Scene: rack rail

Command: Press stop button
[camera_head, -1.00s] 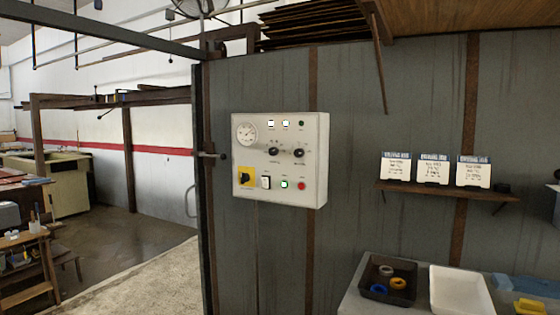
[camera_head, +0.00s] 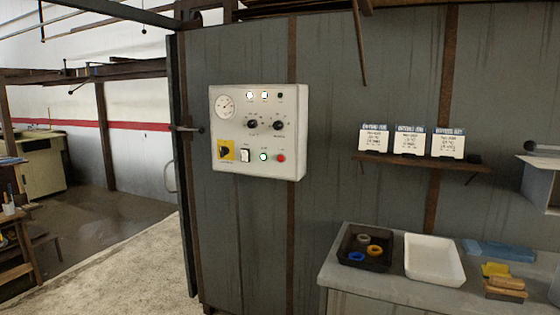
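A white control panel (camera_head: 240,110) is fixed to the grey metal wall, left of the picture's middle. A red button (camera_head: 281,158) sits at its lower right, with a lit green button (camera_head: 263,156) just left of it. The panel also has a gauge (camera_head: 224,106), two black knobs, a white rocker switch (camera_head: 244,155) and a black rotary switch on a yellow plate (camera_head: 227,151). Small lamps line its top, two of them lit white. Neither of my grippers is in the picture, and nothing touches the panel.
A shelf (camera_head: 420,160) with three printed cards hangs to the right. Below it a grey bench (camera_head: 335,270) holds a black tray (camera_head: 345,250) with coloured rings, a white tray (camera_head: 434,262) and blue and yellow items. The floor (camera_head: 130,265) at the left is open.

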